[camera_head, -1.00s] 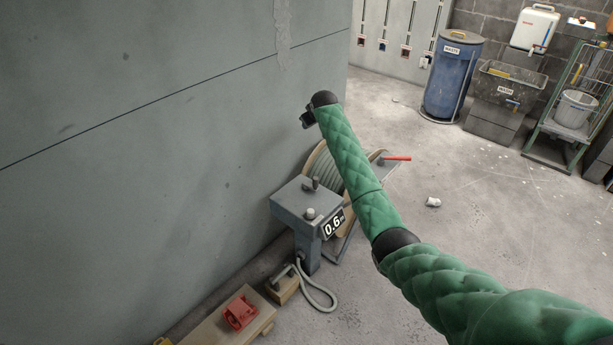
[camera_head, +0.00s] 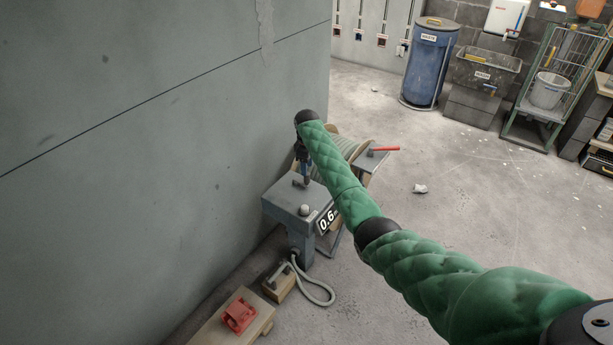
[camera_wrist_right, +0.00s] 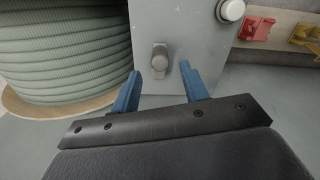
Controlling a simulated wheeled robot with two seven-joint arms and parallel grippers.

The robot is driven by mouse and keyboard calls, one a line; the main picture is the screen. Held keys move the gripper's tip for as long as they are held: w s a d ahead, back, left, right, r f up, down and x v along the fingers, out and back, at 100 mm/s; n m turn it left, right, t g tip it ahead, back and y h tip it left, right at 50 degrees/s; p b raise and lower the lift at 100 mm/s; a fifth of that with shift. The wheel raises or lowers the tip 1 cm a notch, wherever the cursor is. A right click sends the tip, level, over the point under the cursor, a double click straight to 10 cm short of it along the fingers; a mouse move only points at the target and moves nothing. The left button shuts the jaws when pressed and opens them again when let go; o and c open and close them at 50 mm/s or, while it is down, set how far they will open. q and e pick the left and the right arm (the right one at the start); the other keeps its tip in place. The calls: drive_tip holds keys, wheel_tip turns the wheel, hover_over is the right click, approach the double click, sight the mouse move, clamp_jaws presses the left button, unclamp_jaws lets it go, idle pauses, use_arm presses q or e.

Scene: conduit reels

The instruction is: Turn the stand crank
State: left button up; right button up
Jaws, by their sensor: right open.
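The grey metal stand (camera_head: 283,197) with a 0.6 display (camera_head: 327,220) stands beside the wall. Its flat top also shows in the right wrist view (camera_wrist_right: 195,40). A small grey upright handle (camera_wrist_right: 160,60), which looks like the crank, is on that top. A pale round knob (camera_head: 304,210) sits nearer the front. My right gripper (camera_head: 304,182) points down over the stand top. In the right wrist view its blue fingers (camera_wrist_right: 161,72) are open, with the handle between their tips in the picture. Contact cannot be told. My left gripper is out of view.
A cable reel (camera_head: 347,145) stands right behind the stand, with a red handle (camera_head: 385,149) beside it. A grey hose (camera_head: 318,292) hangs in front. A red part (camera_head: 239,314) lies on a wooden bench at the lower left. The floor to the right is mostly clear.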

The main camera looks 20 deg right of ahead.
drive_tip(key=shift+f, duration=2.75)
clamp_jaws()
